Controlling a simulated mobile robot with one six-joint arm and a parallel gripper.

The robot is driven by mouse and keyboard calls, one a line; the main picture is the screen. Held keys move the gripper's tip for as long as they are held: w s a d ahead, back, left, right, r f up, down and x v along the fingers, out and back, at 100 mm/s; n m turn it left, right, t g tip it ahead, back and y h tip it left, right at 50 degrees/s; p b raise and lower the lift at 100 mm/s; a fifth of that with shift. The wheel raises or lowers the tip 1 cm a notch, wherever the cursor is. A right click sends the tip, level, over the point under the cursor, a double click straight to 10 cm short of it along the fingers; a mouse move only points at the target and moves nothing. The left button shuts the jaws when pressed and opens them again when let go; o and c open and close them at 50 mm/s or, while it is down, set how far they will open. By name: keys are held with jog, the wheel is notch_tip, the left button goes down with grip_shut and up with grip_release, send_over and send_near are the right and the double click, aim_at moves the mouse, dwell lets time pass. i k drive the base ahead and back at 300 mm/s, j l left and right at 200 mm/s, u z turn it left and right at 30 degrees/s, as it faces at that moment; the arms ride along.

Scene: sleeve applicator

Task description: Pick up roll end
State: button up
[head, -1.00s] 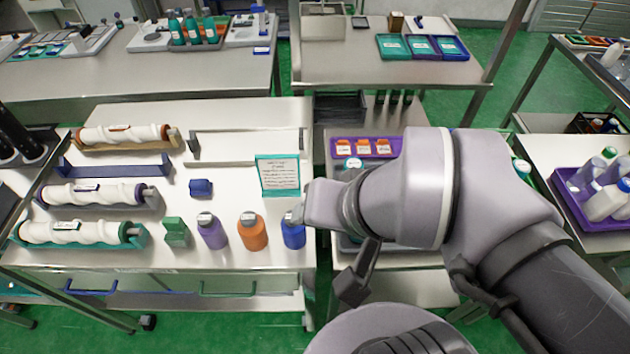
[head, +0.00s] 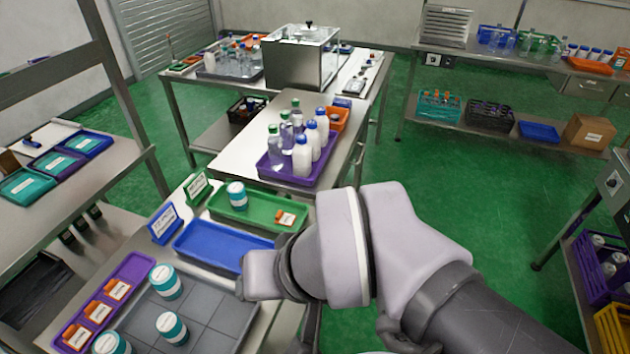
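No roll is in view now. My arm reaches in from the lower right of the head view. Its end, my gripper (head: 262,276), is over the right side of a work table, near the front edge of an empty blue tray (head: 222,246). The fingers cannot be made out, so I cannot tell whether they are open or shut. I see nothing held in it.
A grey gridded tray (head: 205,312) holds teal-and-white jars. A purple tray (head: 128,272) and a green tray (head: 275,212) hold orange-labelled items. Another purple tray (head: 298,176) holds bottles. Shelving stands far right, with open green floor (head: 455,210) before it.

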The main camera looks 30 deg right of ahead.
aim_at(236, 191)
jog(key=z, duration=0.15)
jog(key=i+l+u, duration=0.1)
jog(key=i+l, duration=0.15)
jog(key=i+l+u, duration=0.1)
jog(key=l, duration=0.3)
jog(key=i+l+u, duration=0.15)
jog(key=i+l, duration=0.2)
jog(key=i+l+u, duration=0.1)
jog(key=l, duration=0.3)
jog(key=i+l+u, duration=0.1)
jog(key=i+l, duration=0.15)
jog(key=l, duration=0.15)
